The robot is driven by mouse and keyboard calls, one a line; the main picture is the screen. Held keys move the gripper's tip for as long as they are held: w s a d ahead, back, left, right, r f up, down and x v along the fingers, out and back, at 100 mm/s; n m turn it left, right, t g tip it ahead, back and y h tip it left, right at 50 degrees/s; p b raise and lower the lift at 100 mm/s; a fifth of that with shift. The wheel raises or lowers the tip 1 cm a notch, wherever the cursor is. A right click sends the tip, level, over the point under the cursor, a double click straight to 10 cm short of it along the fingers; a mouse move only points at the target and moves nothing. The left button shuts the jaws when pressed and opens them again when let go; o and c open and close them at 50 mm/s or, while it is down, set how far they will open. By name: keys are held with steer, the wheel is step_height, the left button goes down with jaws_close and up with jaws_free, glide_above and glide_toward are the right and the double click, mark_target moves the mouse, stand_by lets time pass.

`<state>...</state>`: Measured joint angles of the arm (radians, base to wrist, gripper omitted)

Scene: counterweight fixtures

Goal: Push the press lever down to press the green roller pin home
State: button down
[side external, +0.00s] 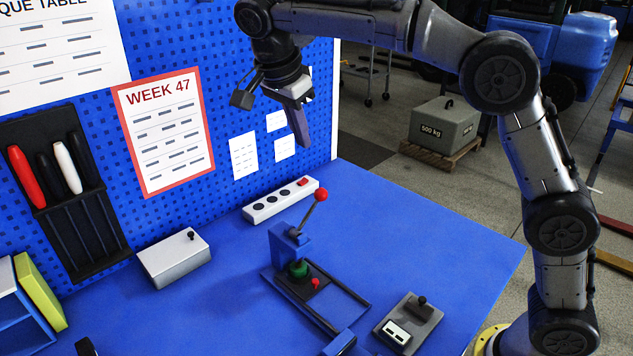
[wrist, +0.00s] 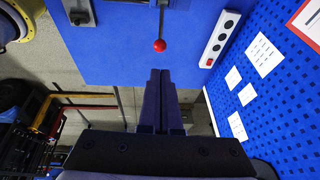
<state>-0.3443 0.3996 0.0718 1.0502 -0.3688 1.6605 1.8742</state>
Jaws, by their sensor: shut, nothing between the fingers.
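The press lever (side external: 310,213) is a thin rod with a red ball on top. It slants up to the right from the blue press frame (side external: 289,246). In the wrist view the lever's red ball (wrist: 159,45) is just beyond my fingertips. A green part (side external: 298,268), which looks like the roller pin, sits in the press under the lever, partly hidden. A small red knob (side external: 315,283) is beside it. My gripper (side external: 303,143) is shut and empty, pointing down, above the red ball and apart from it. In the wrist view my gripper's fingers (wrist: 160,78) are together.
A power strip (side external: 280,200) lies behind the press. A white box (side external: 174,258) with a black knob stands to the left. A grey fixture (side external: 408,322) is at the front right. The pegboard rises close behind.

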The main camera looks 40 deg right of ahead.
mark_target(319, 191)
steer(key=x, duration=1.4)
steer(key=shift+d, duration=0.1)
